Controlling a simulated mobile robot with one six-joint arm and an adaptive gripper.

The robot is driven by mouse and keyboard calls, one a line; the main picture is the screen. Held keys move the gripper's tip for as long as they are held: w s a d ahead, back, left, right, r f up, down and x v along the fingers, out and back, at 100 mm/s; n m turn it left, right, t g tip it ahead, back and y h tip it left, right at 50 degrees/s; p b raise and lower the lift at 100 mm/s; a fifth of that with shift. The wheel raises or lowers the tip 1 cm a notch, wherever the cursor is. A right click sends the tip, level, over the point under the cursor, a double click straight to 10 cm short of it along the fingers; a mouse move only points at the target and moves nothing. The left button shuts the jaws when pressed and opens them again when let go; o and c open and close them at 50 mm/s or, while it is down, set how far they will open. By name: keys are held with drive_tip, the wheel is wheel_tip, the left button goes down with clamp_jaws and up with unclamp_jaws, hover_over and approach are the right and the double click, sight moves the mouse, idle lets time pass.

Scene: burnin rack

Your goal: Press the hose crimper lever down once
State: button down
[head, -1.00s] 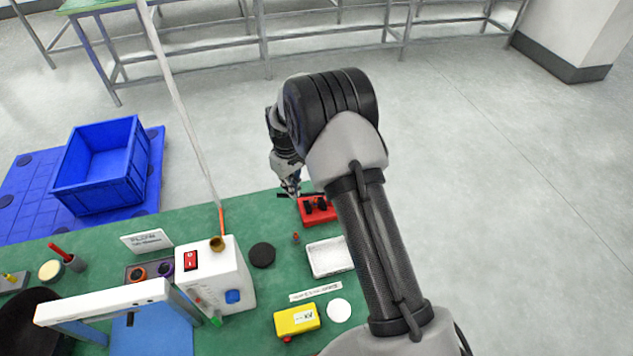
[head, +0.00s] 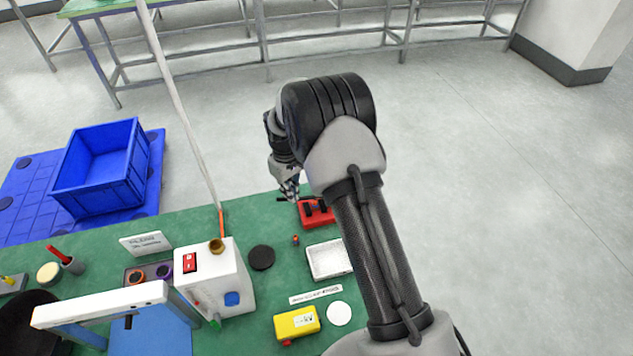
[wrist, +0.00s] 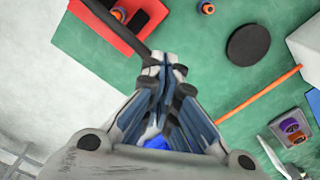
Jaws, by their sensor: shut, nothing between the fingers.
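The hose crimper (head: 318,213) is a red block with black parts near the far edge of the green bench; my arm partly hides it. In the wrist view its red base (wrist: 100,38) is at the upper left. Its black lever (wrist: 118,30) slants across the base, with its end beside my fingertips. The lever's end also shows in the head view (head: 281,199). My gripper (wrist: 164,62) is shut and empty at the lever's end; in the head view the gripper (head: 291,195) is just above it. I cannot tell whether they touch.
A black disc (head: 262,257), a white tray (head: 329,260), a yellow box (head: 297,322) and a white machine (head: 222,280) stand on the bench.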

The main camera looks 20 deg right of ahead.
wheel_tip(320, 180, up, 16)
drive_tip(key=p, duration=0.9)
drive_tip(key=shift+r, duration=0.15)
idle(0.4)
idle(0.4)
drive_tip(key=s+d+r+m+t+b, duration=0.25)
drive_tip(key=s+r+b, duration=0.35)
drive_tip(key=s+r, duration=1)
drive_tip(key=s+d+f+m+t+b, duration=0.1)
drive_tip(key=s+f+b, duration=0.1)
drive_tip(key=s, duration=0.8)
drive_tip(key=s+d+f+m+t+b, duration=0.1)
drive_tip(key=s+f+m+b, duration=0.1)
drive_tip(key=s, duration=0.8)
drive_tip(key=shift+f+b, duration=0.2)
drive_tip(key=shift+b, duration=0.5)
